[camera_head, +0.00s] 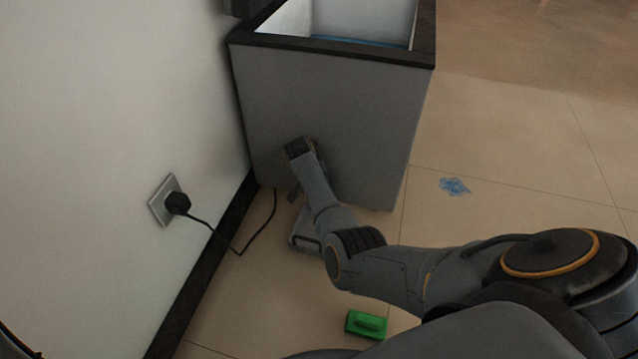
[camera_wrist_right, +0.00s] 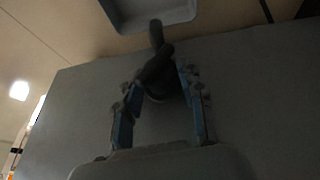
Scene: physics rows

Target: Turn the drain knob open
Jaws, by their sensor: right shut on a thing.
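The drain knob (camera_wrist_right: 157,70) is a dark rounded piece low on the face of the grey chest freezer (camera_head: 330,120). A dark stem sticks out from it toward a grey tray (camera_wrist_right: 158,14) on the floor. My right gripper (camera_wrist_right: 158,84) is shut on the knob, with one blue-grey finger on each side of it. In the head view my right arm reaches down to the freezer and hides the knob. The tray (camera_head: 304,243) shows partly behind the arm there. How far the knob is turned I cannot tell. My left gripper is not in view.
The freezer's top is open, with a white inside. A black plug (camera_head: 177,202) sits in a wall socket, and its cord (camera_head: 238,250) runs along the floor to the freezer. A green block-like object (camera_head: 366,325) and a blue patch (camera_head: 454,186) are on the tiled floor.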

